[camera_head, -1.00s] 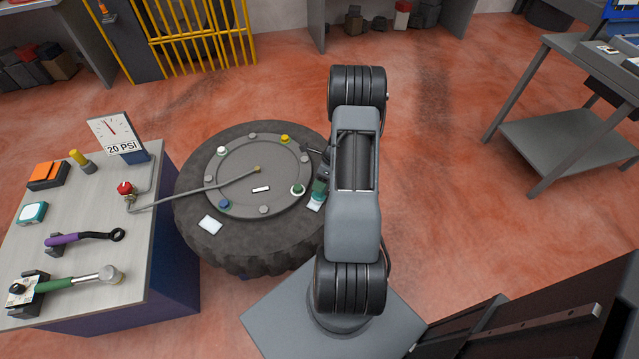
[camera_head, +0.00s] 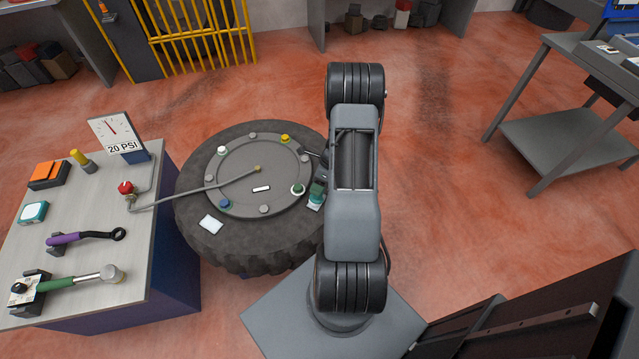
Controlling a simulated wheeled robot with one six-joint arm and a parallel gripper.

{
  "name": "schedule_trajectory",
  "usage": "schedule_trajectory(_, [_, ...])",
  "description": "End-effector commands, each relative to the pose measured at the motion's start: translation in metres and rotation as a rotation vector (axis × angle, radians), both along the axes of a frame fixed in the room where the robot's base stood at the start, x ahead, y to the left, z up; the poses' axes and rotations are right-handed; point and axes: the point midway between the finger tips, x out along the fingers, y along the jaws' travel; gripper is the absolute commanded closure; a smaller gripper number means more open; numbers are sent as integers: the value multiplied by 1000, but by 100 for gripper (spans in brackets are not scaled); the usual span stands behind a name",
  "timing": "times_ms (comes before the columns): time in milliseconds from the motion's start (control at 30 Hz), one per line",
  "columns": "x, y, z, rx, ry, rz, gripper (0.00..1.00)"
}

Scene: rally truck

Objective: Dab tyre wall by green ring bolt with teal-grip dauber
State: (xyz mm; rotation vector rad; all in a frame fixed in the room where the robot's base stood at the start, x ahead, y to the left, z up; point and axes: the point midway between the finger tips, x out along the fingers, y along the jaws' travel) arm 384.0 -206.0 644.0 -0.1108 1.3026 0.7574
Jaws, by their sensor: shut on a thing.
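The tyre (camera_head: 250,252) lies flat with a grey wheel disc on top. The bolt with the green ring (camera_head: 298,189) sits at the disc's right edge. The teal-grip dauber (camera_head: 317,190) stands over the tyre wall just right of that bolt, with a pale patch (camera_head: 314,205) at its lower end. I cannot tell whether its tip touches the rubber. My gripper (camera_head: 321,176) is shut on the dauber, mostly hidden behind my arm.
Bolts with yellow (camera_head: 285,139), white and blue (camera_head: 224,204) rings sit around the disc. A white card (camera_head: 211,225) lies on the tyre's front left. A hose (camera_head: 195,193) crosses from the left bench (camera_head: 140,255), which holds tools and a gauge (camera_head: 112,133).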

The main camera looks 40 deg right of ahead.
Motion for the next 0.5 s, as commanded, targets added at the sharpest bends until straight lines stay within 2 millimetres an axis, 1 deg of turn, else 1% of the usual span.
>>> schedule_trajectory(267, [1, -4, 0, -1, -1, -2, 89])
schedule_trajectory(500, [4, -13, -1, 0, -2, -3, 89])
